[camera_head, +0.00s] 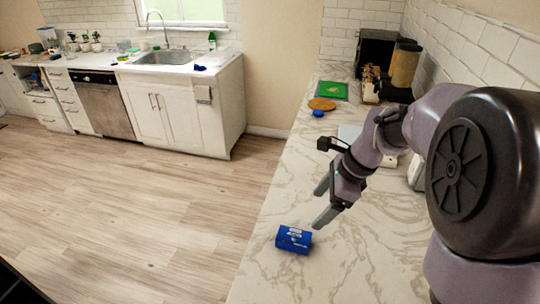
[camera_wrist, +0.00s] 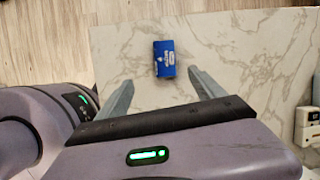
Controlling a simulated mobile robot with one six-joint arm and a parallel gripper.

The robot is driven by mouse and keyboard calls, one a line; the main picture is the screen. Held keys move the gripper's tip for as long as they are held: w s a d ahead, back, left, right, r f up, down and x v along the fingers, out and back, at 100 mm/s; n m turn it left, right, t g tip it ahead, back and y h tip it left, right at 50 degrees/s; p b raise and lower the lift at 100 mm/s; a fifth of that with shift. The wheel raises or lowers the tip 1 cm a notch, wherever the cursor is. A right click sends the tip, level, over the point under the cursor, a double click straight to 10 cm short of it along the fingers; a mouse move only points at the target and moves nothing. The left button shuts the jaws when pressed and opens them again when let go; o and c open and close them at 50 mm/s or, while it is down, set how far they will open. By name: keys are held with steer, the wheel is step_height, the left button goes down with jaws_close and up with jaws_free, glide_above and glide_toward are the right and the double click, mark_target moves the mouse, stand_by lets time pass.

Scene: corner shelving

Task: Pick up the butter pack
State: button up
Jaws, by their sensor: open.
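The butter pack, a small blue block with white lettering, lies on the marble countertop near its left edge in the head view (camera_head: 293,239). It also shows in the wrist view (camera_wrist: 164,58), ahead of the fingertips and between their lines. My gripper (camera_head: 318,205) is open and empty, above the counter and a little beyond the pack in the head view. In the wrist view my gripper's two fingers (camera_wrist: 155,88) are spread apart, with bare counter between them. The fingers do not appear to touch the pack.
The marble countertop (camera_head: 365,265) is clear around the pack, with its left edge close by. Further back are a blue round item (camera_head: 318,113), a wooden board (camera_head: 322,103), a green board (camera_head: 332,90) and dark appliances (camera_head: 377,52). A sink counter (camera_head: 165,62) stands across the floor.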

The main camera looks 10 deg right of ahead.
step_height(320, 180, down, 2)
steer(key=w+d+f+m, duration=0.1)
steer(key=w+m, duration=0.1)
steer(key=b, duration=0.5)
glide_above(295, 236)
steer(key=d, duration=0.2)
steer(key=f, duration=0.9)
steer(key=shift+s+a+f, duration=0.15)
steer(key=shift+s+f, duration=0.15)
steer(key=shift+s, duration=0.05)
steer(key=b+x, duration=0.3)
steer(key=x, duration=0.2)
steer(key=shift+a+f, duration=0.15)
steer(key=shift+f, duration=0.25)
steer(key=shift+r, duration=0.15)
steer(key=shift+f, duration=0.25)
steer(key=shift+c, duration=0.5)
jaws_close()
